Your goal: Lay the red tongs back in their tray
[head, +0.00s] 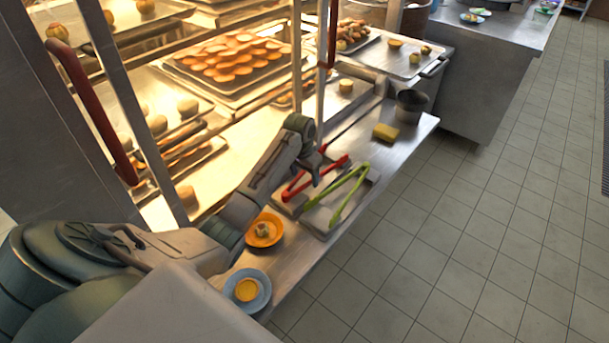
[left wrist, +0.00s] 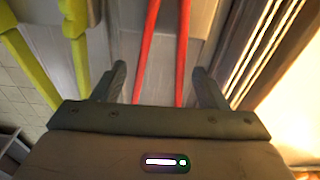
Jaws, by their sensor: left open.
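The red tongs (head: 293,190) lie on the steel counter beside the glass cabinet, at a shallow grey tray (head: 321,217); my arm partly covers them, so I cannot tell whether they rest fully inside a tray. Green tongs (head: 346,197) lie on the tray just to their right. My left gripper (head: 315,165) is above the red tongs. In the left wrist view the open left gripper (left wrist: 162,78) has the two red arms of the tongs (left wrist: 148,50) between its fingers, with gaps on both sides. My right gripper is not in view.
An orange plate (head: 264,230) with a small bun and a blue plate (head: 246,290) with a yellow item stand nearer on the counter. A yellow sponge (head: 385,132) and a metal pot (head: 411,105) are farther along. The lit cabinet borders the left; open tiled floor lies right.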

